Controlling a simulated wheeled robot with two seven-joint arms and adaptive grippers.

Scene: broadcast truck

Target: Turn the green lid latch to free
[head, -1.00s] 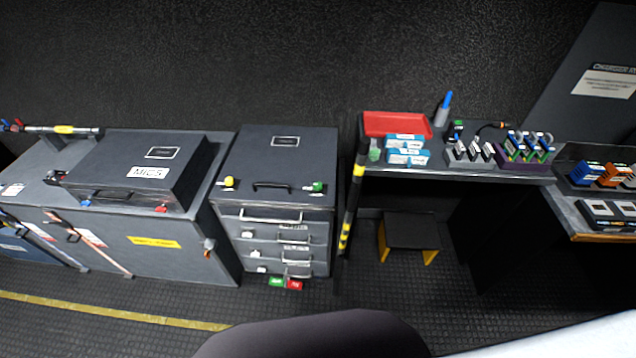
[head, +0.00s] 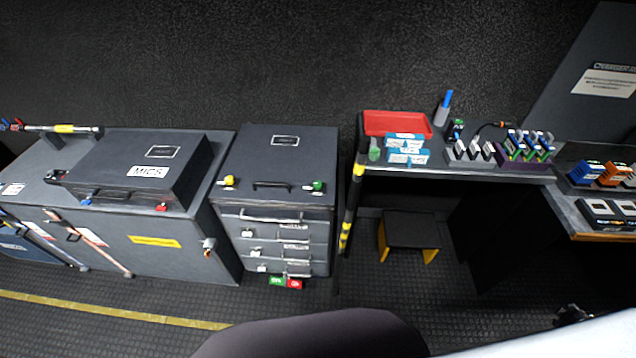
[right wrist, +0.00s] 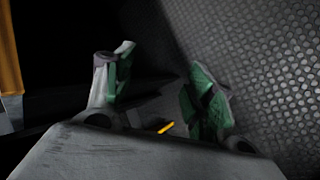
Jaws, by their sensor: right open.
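The green lid latch (head: 318,186) sits at the front right edge of the lid of the dark drawer case (head: 290,150) in the head view. A yellow latch (head: 228,181) sits at the front left edge of the same lid, with a black handle (head: 272,185) between them. The lid is down. My right gripper (right wrist: 155,88) shows in the right wrist view with its green-padded fingers apart and nothing between them, above dark, textured floor. It is far from the latch. My left gripper is not in view.
Left of the drawer case, a black MICS case (head: 140,168) lies on a grey cabinet (head: 150,240). A black-and-yellow pole (head: 350,200) stands just right of the drawer case. A desk with a red tray (head: 397,123) and a low stool (head: 410,232) are further right.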

